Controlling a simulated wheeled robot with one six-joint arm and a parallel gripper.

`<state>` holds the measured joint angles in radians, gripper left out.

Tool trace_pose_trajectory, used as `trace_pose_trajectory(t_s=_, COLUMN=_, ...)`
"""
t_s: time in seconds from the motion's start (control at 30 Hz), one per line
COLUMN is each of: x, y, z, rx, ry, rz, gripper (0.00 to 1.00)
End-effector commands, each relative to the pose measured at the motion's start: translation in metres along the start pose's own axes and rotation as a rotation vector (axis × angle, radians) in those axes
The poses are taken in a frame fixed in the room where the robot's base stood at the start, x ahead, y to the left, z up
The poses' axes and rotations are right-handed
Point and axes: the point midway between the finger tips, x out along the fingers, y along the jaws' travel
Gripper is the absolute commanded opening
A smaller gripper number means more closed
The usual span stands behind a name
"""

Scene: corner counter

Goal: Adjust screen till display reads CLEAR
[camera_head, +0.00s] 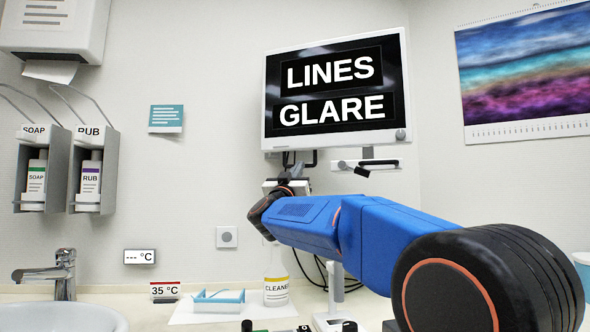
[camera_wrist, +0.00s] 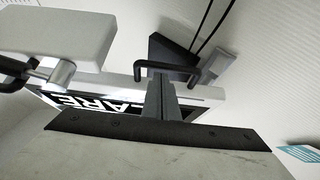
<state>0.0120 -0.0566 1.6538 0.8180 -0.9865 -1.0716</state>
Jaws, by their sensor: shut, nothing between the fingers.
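The white-framed screen (camera_head: 335,90) hangs on the wall and reads LINES above GLARE in white on black. In the wrist view the screen (camera_wrist: 115,92) is seen steeply from below, with only part of its lettering showing. A black bar handle (camera_head: 303,160) sits under its lower edge; it also shows in the wrist view (camera_wrist: 205,76). My gripper (camera_head: 294,172) is shut and empty just below that edge. In the wrist view the gripper's fingertips (camera_wrist: 160,78) overlap the handle; I cannot tell whether they touch. A small round button (camera_head: 400,135) is at the screen's lower right corner.
A white fitting with a black lever (camera_head: 366,165) is right of the handle, close to my arm. Soap and rub dispensers (camera_head: 90,170) hang left.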

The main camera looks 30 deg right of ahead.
Motion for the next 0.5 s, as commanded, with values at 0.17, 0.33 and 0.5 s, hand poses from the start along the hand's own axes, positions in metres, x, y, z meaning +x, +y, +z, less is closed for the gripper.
trace_pose_trajectory(t_s=0.17, x=0.0039, y=0.0003, z=0.0034, rx=0.002, ry=0.001, rz=0.0, gripper=0.0)
trace_pose_trajectory(t_s=0.33, x=0.004, y=0.0002, z=0.0036, rx=0.002, ry=0.0, rz=0.0, gripper=0.0)
trace_pose_trajectory(t_s=0.5, x=0.0054, y=0.0002, z=0.005, rx=0.001, ry=0.0, rz=0.0, gripper=0.0)
